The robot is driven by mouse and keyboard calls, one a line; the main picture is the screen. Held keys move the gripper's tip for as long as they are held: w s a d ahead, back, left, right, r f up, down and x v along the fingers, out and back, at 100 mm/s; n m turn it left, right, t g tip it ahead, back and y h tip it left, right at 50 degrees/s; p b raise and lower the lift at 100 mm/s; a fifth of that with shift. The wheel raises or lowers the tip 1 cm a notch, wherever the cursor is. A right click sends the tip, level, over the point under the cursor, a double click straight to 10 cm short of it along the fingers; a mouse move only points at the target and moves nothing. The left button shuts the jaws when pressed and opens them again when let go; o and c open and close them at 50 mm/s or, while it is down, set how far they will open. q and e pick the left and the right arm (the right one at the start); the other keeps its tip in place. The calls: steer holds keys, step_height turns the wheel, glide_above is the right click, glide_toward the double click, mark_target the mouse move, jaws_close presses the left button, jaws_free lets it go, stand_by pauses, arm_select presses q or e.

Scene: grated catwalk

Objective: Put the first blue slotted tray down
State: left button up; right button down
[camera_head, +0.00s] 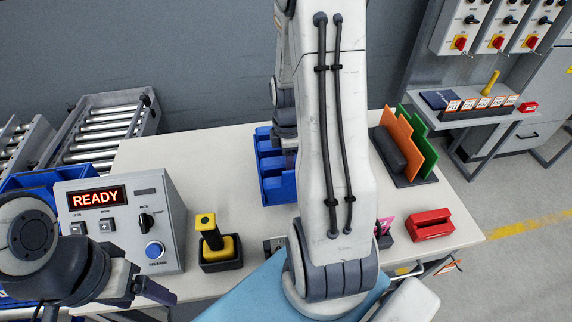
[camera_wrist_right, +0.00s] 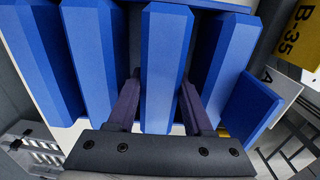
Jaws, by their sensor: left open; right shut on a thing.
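The blue slotted tray (camera_head: 268,168) is at the middle of the pale table, partly hidden behind my right arm. In the right wrist view its upright blue dividers stand in a row. My right gripper (camera_wrist_right: 158,100) is shut on the middle divider (camera_wrist_right: 165,65), with one dark finger on each side. Whether the tray's underside touches the table cannot be told. My left gripper (camera_head: 155,292) is at the lower left of the head view, in front of the control box, open and away from the tray; its fingers show only partly.
A grey control box (camera_head: 120,222) reading READY stands left. A yellow-and-black device (camera_head: 218,245) sits near the front. An orange and green panel rack (camera_head: 408,145) and a red block (camera_head: 430,224) are right. A roller conveyor (camera_head: 105,125) lies behind left. Bare table shows left of the tray.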

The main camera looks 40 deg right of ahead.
steer(key=w+d+f, duration=0.2)
steer(key=w, duration=0.1)
steer(key=shift+d+f+p, duration=0.25)
steer(key=shift+p, duration=0.1)
step_height(320, 180, down, 3)
steer(key=shift+f+p, duration=0.1)
steer(key=shift+p, duration=0.35)
steer(key=shift+f, duration=0.25)
steer(key=shift+f, duration=0.2)
steer(key=shift+c, duration=1.5)
jaws_free()
